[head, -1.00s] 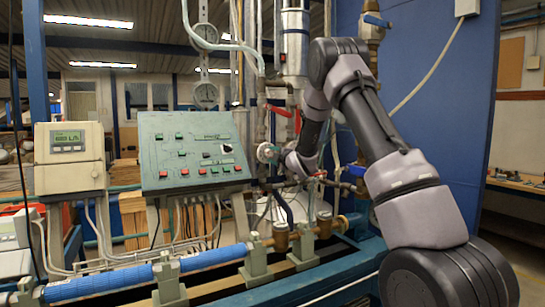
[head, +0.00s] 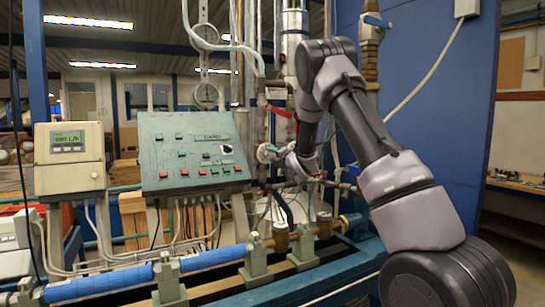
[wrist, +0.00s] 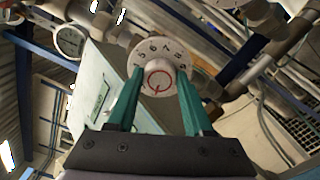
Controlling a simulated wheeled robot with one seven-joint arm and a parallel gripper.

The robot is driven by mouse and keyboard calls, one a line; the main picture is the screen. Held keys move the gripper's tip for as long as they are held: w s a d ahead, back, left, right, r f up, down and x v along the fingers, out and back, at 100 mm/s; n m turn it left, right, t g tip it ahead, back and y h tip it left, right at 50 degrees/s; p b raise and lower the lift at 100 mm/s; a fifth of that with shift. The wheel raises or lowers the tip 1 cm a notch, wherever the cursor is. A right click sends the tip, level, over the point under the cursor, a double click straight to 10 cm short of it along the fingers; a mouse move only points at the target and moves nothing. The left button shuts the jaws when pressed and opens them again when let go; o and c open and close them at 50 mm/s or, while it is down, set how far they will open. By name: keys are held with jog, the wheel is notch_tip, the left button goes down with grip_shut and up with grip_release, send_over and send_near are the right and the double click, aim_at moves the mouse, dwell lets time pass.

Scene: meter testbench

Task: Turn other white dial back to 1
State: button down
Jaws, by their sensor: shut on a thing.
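A round white dial (wrist: 157,60) with black numbers around its rim and a red ring and red pointer mark on its central knob fills the middle of the wrist view. My gripper (wrist: 160,82) has its two teal fingers on either side of the knob, shut on it. The pointer slants toward the bottom of the picture; which number it marks I cannot tell. In the head view the white dial (head: 264,153) shows on the pipework just right of the control panel, with my gripper (head: 277,153) against it from the right.
A green control panel (head: 170,135) with several buttons stands left of the dial. Pipes, a red-handled valve (head: 279,111) and round gauges (head: 206,95) crowd close around it. A blue pipe (head: 110,283) runs low in front. A blue wall panel (head: 440,130) stands behind my arm.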

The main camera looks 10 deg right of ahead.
jog(key=shift+f, duration=0.1)
dwell(0.3)
jog(key=shift+c, duration=1.4)
grip_release()
jog(key=v, duration=1.1)
jog(key=shift+w, duration=0.1)
